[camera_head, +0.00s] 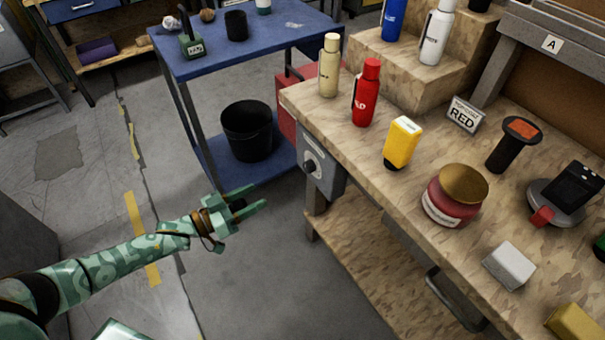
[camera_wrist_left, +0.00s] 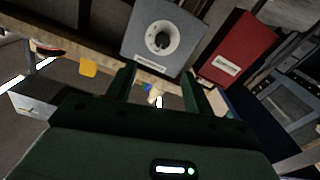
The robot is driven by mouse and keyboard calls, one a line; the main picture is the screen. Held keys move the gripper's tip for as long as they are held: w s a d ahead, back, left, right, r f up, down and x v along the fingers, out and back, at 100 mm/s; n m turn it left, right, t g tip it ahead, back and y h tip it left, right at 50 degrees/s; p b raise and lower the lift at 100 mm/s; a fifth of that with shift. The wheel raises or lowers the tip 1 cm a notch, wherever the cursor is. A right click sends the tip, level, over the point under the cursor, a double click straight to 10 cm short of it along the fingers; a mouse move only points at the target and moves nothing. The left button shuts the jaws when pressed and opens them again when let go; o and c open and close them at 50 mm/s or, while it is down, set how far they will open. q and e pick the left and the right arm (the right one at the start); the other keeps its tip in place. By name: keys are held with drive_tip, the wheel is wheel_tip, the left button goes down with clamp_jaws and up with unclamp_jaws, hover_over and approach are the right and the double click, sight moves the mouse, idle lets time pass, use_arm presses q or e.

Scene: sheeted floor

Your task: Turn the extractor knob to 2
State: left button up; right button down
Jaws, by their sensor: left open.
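The extractor knob (camera_head: 310,166) is a dark knob on a pale round dial, set in a grey box (camera_head: 330,180) at the near left corner of the workbench. In the left wrist view the knob (camera_wrist_left: 161,41) sits at the centre of the dial, on the grey box (camera_wrist_left: 182,62). The dial's numbers are too small to read. My left gripper (camera_head: 259,198) is open and empty, to the left of the box and apart from it. Its fingers (camera_wrist_left: 158,88) show below the knob in the wrist view. My right gripper is not in view.
The wooden workbench (camera_head: 345,135) holds a red bottle (camera_head: 367,95), a yellow bottle (camera_head: 402,143) and a red jar (camera_head: 453,196). A blue cart (camera_head: 270,45) with a black bin (camera_head: 247,130) stands behind. A red box (camera_head: 289,105) is beside the grey box. Floor around my left gripper is clear.

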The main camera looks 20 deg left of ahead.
sight(305, 169)
use_arm(q)
drive_tip(key=b+x, duration=0.3)
drive_tip(key=x, duration=1.1)
drive_tip(key=shift+w+a+f+b, duration=0.1)
drive_tip(key=shift+w+a+b, duration=0.15)
drive_tip(key=shift+b, duration=0.15)
drive_tip(key=shift+w+d, duration=0.25)
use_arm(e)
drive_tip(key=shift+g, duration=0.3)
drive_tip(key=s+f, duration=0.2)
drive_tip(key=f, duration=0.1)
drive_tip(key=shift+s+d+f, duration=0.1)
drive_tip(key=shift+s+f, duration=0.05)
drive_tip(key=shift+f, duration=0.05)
use_arm(q)
drive_tip(key=shift+c, duration=0.9)
drive_tip(key=c, duration=0.8)
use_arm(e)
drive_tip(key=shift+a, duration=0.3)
